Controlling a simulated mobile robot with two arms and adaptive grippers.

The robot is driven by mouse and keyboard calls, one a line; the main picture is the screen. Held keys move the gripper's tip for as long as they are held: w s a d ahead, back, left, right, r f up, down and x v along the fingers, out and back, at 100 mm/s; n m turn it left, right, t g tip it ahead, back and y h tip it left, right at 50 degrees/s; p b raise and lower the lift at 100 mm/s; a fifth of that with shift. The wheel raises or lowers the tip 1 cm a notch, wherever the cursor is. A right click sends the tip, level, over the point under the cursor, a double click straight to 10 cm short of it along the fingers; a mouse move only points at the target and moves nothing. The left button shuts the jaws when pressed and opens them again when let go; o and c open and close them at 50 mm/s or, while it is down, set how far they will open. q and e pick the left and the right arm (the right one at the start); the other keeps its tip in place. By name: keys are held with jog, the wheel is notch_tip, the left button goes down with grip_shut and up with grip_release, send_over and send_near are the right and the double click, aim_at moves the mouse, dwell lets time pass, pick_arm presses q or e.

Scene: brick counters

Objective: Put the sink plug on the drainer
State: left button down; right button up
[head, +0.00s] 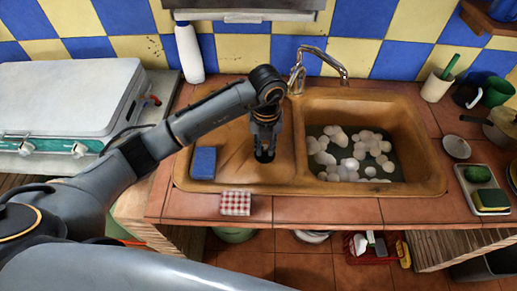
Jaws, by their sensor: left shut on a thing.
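The drainer (222,170) is the brown sloped board on the left of the sink unit. My left gripper (265,153) points down over the right part of the drainer, beside the basin's left rim. It is shut on a small dark thing, taken to be the sink plug, mostly hidden by the dark fingers. I cannot tell whether it touches the drainer. The basin (421,150) holds foam clumps. My right gripper is not in view.
A blue sponge (203,163) lies on the drainer's left. A checked red-and-white block (235,203) sits at the front edge. The tap (320,58) and a white bottle (189,53) stand behind. A tray (497,184) with a sponge lies at the right.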

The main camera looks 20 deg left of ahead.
pick_arm(q)
jog(key=shift+w+a+f, duration=0.2)
jog(key=shift+a+f, duration=0.15)
jog(key=shift+f, duration=0.15)
jog(key=shift+w+a+f, duration=0.15)
jog(key=shift+a+f, duration=0.2)
jog(key=shift+f, duration=0.15)
jog(key=f, duration=0.1)
jog(key=f+p, duration=0.2)
jog(key=shift+a, duration=0.25)
jog(key=shift+f, duration=0.25)
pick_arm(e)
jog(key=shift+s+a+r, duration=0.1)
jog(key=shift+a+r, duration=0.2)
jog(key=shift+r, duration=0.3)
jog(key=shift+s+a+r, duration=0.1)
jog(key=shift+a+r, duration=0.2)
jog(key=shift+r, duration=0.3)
pick_arm(q)
jog(key=shift+w+f, duration=0.1)
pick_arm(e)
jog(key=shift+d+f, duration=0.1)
pick_arm(q)
jog(key=shift+f, duration=0.15)
jog(key=c, duration=1.3)
grip_release()
jog(key=shift+o, duration=0.2)
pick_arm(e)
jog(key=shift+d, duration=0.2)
